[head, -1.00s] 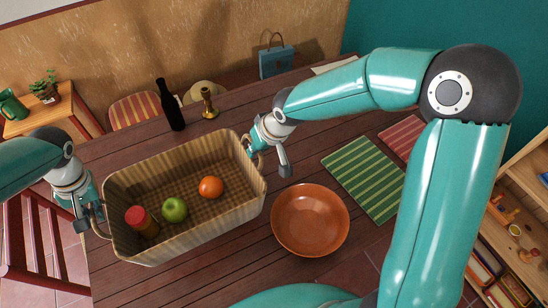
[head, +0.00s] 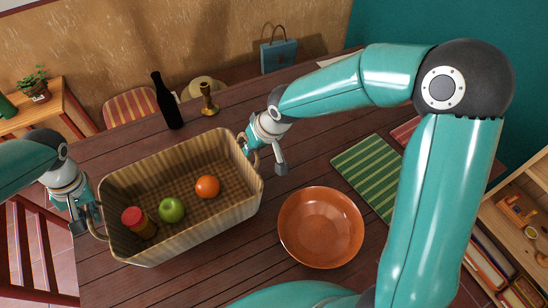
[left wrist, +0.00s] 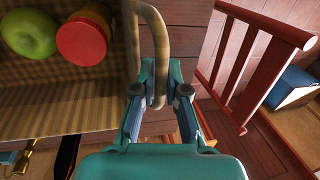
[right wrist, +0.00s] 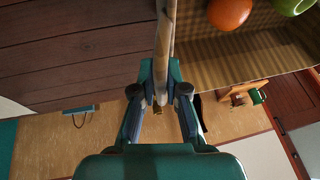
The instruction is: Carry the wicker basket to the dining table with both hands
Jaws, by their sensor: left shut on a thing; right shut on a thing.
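The wicker basket (head: 185,235) is over the dark wooden dining table (head: 330,150), on its left part in the head view. I cannot tell whether its bottom touches the table. It holds a red-lidded jar (head: 136,222), a green apple (head: 171,210) and an orange (head: 208,187). My left gripper (head: 88,215) is shut on the basket's left handle (left wrist: 158,45). My right gripper (head: 247,147) is shut on its right handle (right wrist: 164,40). Both wrist views show a handle between the fingers.
An orange-brown bowl (head: 321,228) stands right of the basket. A green striped mat (head: 368,172) lies further right. A dark bottle (head: 167,102) and a brass candlestick (head: 208,100) stand behind the basket. A red chair (head: 30,250) is at the left.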

